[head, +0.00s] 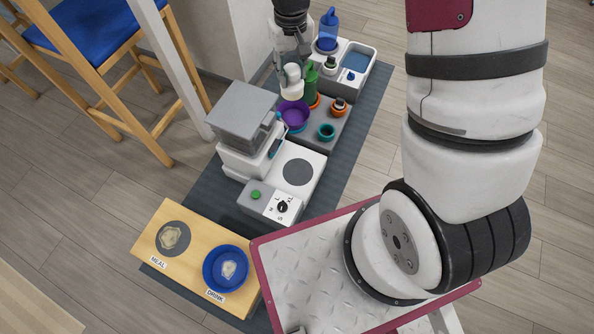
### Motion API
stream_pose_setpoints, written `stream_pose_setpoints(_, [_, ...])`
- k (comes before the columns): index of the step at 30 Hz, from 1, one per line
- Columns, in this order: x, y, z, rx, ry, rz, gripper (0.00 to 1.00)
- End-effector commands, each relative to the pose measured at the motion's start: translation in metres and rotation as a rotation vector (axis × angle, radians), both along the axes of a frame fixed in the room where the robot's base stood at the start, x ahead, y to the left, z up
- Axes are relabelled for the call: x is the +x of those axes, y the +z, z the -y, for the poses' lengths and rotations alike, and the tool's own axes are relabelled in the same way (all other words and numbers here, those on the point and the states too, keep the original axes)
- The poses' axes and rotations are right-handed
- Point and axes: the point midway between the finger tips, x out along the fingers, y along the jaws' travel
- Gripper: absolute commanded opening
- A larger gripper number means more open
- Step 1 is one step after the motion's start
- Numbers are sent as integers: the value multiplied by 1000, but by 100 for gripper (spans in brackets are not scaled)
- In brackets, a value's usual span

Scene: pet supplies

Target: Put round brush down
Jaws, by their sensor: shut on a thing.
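My gripper (290,63) reaches down from the top middle of the head view, over the grey station with bowls and cups. It is shut on a small pale thing with a rounded end (292,83), which seems to be the round brush. The pale thing is just above or behind the purple bowl (294,115); I cannot tell if it touches anything. The fingertips are small and partly hidden. A green bottle-like thing (311,87) stands close on the right of the gripper.
The grey tray (308,140) also holds a teal cup (326,132) and an orange-ringed cup (338,107). Behind is a white sink unit (370,55) with a blue bottle (328,28). In front are a grey-lidded machine (243,112), a scale-like unit (318,160) and a wooden board (180,265) with a blue bowl (211,270).

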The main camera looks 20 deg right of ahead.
Motion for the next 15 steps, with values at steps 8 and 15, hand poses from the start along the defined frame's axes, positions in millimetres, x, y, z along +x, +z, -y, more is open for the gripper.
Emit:
stream_pose_setpoints(8, [26, -145, -5, -2, 5, -7, 10])
stream_pose_setpoints(15, [26, -268, 1, -1, 14, -7, 10])
